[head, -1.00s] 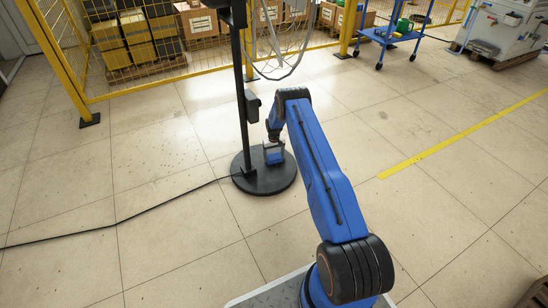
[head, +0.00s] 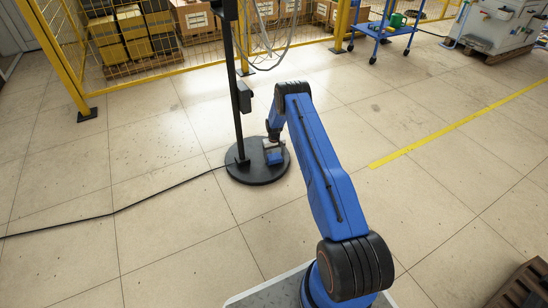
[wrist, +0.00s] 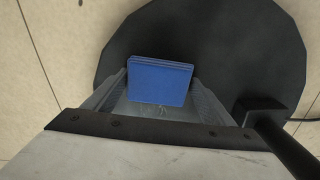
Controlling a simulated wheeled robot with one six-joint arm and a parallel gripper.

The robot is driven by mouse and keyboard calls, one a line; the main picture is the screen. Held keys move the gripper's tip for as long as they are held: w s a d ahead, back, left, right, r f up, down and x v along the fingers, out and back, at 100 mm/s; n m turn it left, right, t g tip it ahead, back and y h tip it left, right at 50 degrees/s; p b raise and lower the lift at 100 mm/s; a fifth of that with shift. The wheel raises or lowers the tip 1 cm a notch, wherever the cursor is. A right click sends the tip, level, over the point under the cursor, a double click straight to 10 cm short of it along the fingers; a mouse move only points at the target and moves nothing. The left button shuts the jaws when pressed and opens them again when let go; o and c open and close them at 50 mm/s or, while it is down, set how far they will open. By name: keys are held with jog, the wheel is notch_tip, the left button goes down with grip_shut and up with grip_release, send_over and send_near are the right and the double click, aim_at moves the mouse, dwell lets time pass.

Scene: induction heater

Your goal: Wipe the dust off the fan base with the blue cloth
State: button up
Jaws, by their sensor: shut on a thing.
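The fan base (head: 245,176) is a round black disc on the floor with a black pole (head: 238,110) rising from it. In the wrist view the base (wrist: 215,45) fills the upper middle. My gripper (head: 273,152) is low over the base, to the right of the pole. It is shut on the blue cloth (wrist: 160,80), a folded flat block between the two fingers. The cloth (head: 275,158) is at the base's top surface; I cannot tell whether it touches. No dust can be made out on the visible part of the base.
A black cable (head: 150,202) runs left from the base across the floor. A yellow mesh fence (head: 170,65) with boxes behind it stands at the back. A blue cart (head: 385,30) is at the back right. A pallet (head: 525,290) shows at the lower right. The tiled floor around is mostly clear.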

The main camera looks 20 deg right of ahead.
aim_at(274, 156)
jog(key=r, duration=0.5)
jog(key=shift+w, duration=0.2)
jog(key=shift+r, duration=1.55)
jog(key=shift+a, duration=0.1)
